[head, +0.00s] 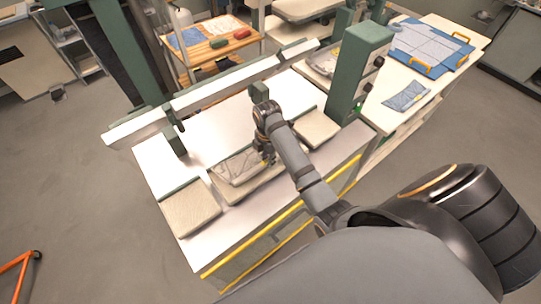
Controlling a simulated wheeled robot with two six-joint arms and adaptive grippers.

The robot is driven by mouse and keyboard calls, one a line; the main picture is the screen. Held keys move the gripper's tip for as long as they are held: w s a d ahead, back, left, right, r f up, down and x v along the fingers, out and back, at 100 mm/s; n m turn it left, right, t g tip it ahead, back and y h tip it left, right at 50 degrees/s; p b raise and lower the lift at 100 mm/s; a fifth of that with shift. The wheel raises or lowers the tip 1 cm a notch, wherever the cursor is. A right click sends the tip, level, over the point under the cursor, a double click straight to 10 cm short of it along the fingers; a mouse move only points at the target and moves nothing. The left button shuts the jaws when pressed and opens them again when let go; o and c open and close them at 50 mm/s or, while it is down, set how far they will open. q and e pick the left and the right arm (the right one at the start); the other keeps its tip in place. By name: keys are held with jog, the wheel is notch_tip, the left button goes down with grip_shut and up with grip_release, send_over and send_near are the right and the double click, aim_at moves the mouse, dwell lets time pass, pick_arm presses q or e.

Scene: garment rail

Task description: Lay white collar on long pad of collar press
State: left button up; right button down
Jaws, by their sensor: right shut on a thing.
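The collar press has a white top (160,153) with three beige pads. The long pad (232,198) lies in the middle, between a left pad (190,209) and a right pad (318,130). The white collar (236,168) is over the back part of the long pad; I cannot tell whether it touches along its whole length. My right gripper (267,160) is shut on the collar's right end. The wrist and forearm hide part of the pad's right end. My left gripper is out of view.
A long white bar (215,92) spans above the press's back, beside a green post (358,70). A yellow rail (250,238) runs along the front edge. A side table on the right holds blue cloth (428,46). A wooden-topped cart (212,42) stands behind.

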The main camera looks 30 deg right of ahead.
aim_at(268, 170)
jog(key=shift+w+f, duration=0.15)
jog(key=shift+f, duration=0.3)
jog(key=shift+w+f+b, duration=0.1)
jog(key=shift+f+b, duration=0.4)
jog(key=shift+f, duration=1.1)
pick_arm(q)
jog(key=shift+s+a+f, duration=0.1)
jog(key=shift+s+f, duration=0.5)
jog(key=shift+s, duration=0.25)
pick_arm(e)
jog(key=shift+f, duration=0.3)
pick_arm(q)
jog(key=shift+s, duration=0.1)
pick_arm(e)
jog(key=c, duration=1.1)
grip_release()
jog(key=shift+c, duration=0.2)
